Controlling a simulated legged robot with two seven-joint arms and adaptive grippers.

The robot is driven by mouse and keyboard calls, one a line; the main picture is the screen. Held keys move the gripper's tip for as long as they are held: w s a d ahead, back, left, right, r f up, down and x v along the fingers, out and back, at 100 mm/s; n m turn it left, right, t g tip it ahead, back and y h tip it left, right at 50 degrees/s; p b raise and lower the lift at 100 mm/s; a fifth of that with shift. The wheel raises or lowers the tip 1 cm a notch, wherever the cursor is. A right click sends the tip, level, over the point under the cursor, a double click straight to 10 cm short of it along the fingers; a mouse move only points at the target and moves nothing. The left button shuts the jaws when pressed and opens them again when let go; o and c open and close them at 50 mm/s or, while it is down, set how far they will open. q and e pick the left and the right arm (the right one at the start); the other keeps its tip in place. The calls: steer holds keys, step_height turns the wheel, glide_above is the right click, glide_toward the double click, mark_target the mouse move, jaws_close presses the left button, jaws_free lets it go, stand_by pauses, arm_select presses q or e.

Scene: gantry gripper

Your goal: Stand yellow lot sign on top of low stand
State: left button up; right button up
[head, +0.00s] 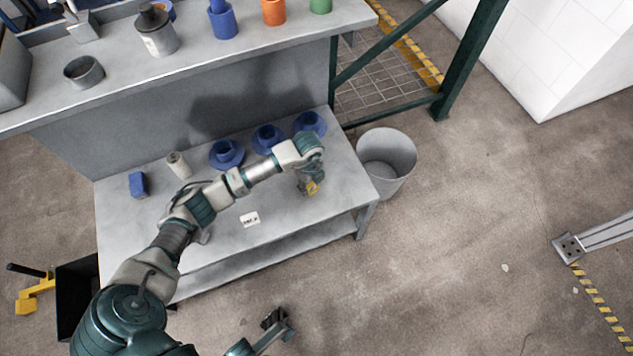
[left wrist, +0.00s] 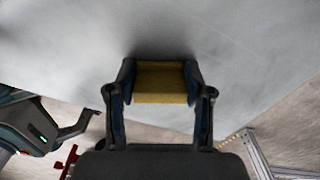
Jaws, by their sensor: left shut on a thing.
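The yellow sign (head: 312,188) is between the fingers of my left gripper (head: 309,186), over the right part of the low grey stand (head: 225,258). In the left wrist view the sign (left wrist: 160,82) shows as a yellow block with the left gripper's fingers (left wrist: 160,88) shut on its two sides. The pale stand top (left wrist: 230,60) lies beyond it; I cannot tell whether the sign touches it. The sign's lettering is not readable. My right gripper (head: 273,318) is low in front of the stand, too small to tell its opening.
On the stand are a small white card (head: 250,219), a blue block (head: 138,184), a pale cylinder (head: 179,164) and blue round holders (head: 226,153) along the back. A grey bin (head: 386,160) stands at the right end. A higher bench (head: 120,75) is behind.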

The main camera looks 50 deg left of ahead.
arm_select(q)
steer(key=shift+f, duration=0.3)
steer(key=shift+c, duration=0.3)
steer(key=shift+r, duration=0.25)
steer(key=shift+c, duration=0.5)
steer(key=shift+f, duration=0.2)
steer(key=o, duration=1)
